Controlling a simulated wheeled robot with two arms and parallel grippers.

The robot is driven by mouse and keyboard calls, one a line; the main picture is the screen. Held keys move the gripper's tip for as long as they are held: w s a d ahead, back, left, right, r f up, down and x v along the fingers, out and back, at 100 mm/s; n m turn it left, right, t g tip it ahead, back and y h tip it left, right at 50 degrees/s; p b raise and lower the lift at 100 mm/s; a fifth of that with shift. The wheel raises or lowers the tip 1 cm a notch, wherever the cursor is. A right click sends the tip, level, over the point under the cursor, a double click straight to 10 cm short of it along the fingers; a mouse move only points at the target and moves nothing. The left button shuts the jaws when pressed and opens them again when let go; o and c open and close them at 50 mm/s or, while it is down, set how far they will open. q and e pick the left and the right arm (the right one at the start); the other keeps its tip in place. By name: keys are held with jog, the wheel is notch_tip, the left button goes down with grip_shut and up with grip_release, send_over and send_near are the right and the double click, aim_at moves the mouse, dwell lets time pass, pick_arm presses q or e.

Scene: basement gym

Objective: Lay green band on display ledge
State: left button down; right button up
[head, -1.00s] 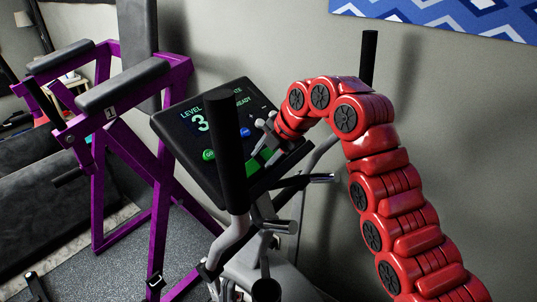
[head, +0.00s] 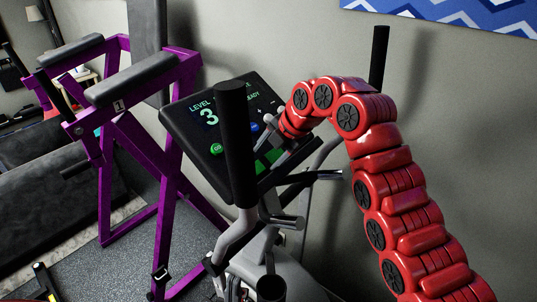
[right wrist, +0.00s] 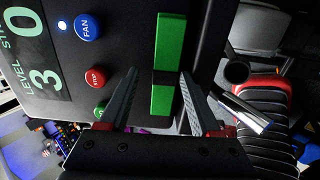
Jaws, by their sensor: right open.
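The green band (right wrist: 170,42) lies along the lower edge of the console display (head: 205,118). It shows as two flat green pieces with a dark gap between them, and also shows in the head view (head: 275,155). The dark strip along that edge is the display ledge (right wrist: 196,30). My right gripper (right wrist: 158,73) is open, its grey fingers on either side of the lower green piece (right wrist: 162,95). I cannot tell whether they touch it.
A black upright handle (head: 236,145) stands in front of the console, and another (head: 378,58) rises behind my right arm. Chrome bars (head: 318,175) stick out below the console. A purple frame (head: 165,225) stands at left. Blue and red buttons lie beside the band.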

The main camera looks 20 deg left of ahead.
jog(key=shift+d, duration=0.1)
jog(key=shift+r, duration=0.15)
jog(key=p+v, duration=0.3)
jog(key=v, duration=1.4)
jog(key=shift+w, duration=0.1)
jog(key=shift+d, duration=0.1)
